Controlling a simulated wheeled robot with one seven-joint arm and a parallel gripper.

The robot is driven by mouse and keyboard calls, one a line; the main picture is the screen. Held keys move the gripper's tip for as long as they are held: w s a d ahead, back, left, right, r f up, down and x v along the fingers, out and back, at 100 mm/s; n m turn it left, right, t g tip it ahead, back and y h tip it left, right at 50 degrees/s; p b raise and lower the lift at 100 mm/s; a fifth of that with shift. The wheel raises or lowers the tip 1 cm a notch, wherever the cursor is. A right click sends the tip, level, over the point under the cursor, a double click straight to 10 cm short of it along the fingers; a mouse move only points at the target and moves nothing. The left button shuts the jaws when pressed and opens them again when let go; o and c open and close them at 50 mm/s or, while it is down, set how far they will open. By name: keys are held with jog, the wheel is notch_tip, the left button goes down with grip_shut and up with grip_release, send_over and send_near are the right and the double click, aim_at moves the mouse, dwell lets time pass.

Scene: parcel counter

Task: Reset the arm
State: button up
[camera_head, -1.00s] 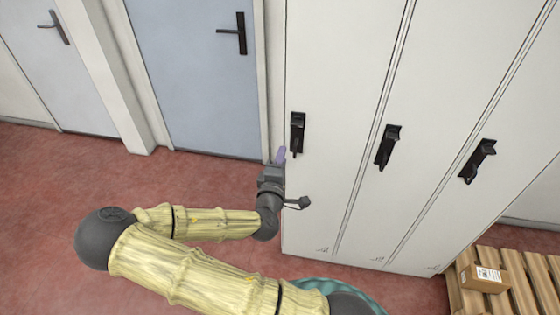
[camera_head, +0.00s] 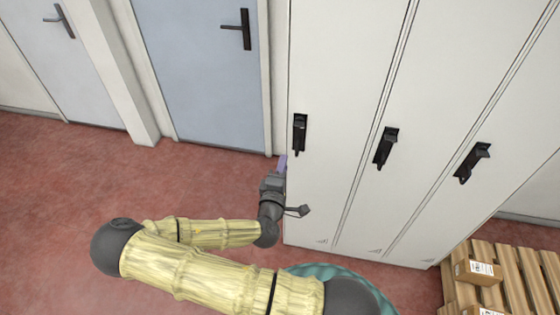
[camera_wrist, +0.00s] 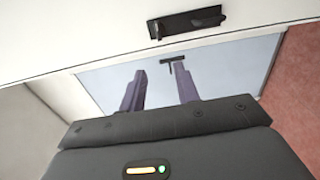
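My arm is bent, with its elbow at the left in the head view. My gripper (camera_head: 282,162) is beside the left edge of the tall white lockers (camera_head: 340,60), below the leftmost black locker handle (camera_head: 300,133). In the wrist view, the two purple fingers of my gripper (camera_wrist: 159,90) stand wide apart with nothing between them. A locker handle (camera_wrist: 187,21) shows above the fingers in that view, apart from them.
A blue door (camera_head: 200,70) and another door (camera_head: 65,60) are behind. A wooden pallet (camera_head: 510,270) with a cardboard box (camera_head: 478,272) stands at the right. The red floor (camera_head: 60,200) is clear at the left.

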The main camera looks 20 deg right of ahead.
jog(key=shift+f, duration=0.1)
jog(key=s+a+f+m+g+y, duration=0.2)
jog(key=s+f+m+g+y, duration=0.35)
jog(key=f+m+g, duration=0.4)
jog(key=s+a+r+m+g+y, duration=0.1)
jog(key=s+r, duration=0.3)
jog(key=r, duration=0.5)
jog(key=s+a+r+m+g+y, duration=0.1)
jog(key=s+a+r+g+y, duration=0.1)
jog(key=r, duration=0.7)
jog(key=shift+s+a+r+y, duration=0.4)
jog(key=shift+s+a+y, duration=0.35)
jog(key=shift+s+a, duration=0.1)
